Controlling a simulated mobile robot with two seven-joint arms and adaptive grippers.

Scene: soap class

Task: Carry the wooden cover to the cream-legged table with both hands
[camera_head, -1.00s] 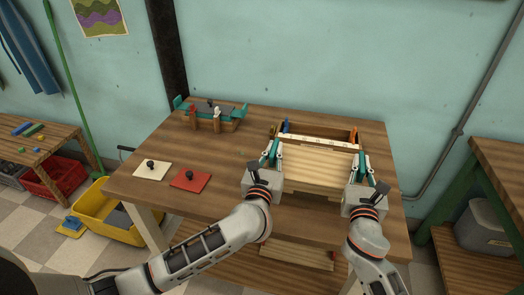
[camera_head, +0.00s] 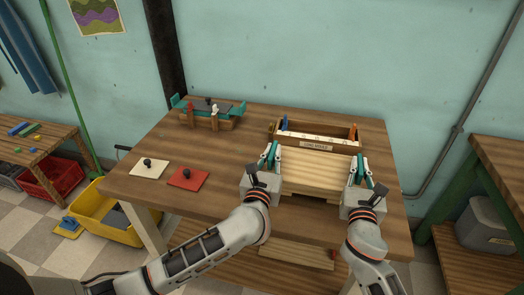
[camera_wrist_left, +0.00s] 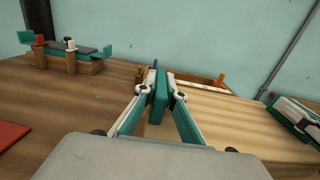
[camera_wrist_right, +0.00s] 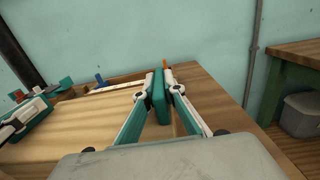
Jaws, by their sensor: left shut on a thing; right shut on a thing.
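The wooden cover (camera_head: 317,166), a light slatted panel, lies level between my two grippers, on the near side of an open wooden box (camera_head: 347,141). My left gripper (camera_head: 270,154) is shut on the cover's left edge and my right gripper (camera_head: 360,168) on its right edge. The cover also shows in the left wrist view (camera_wrist_left: 240,118) and the right wrist view (camera_wrist_right: 75,127). The cover is over the wooden table (camera_head: 235,160), which has a cream leg (camera_head: 150,228). I cannot tell how far the cover is above the tabletop.
A teal-ended wooden rack (camera_head: 210,122) stands at the back left. A cream plate (camera_head: 150,170) and a red plate (camera_head: 188,179), each with a black knob, lie at the left. A green-legged table (camera_head: 460,205) stands at the right. A yellow bin (camera_head: 105,215) is on the floor.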

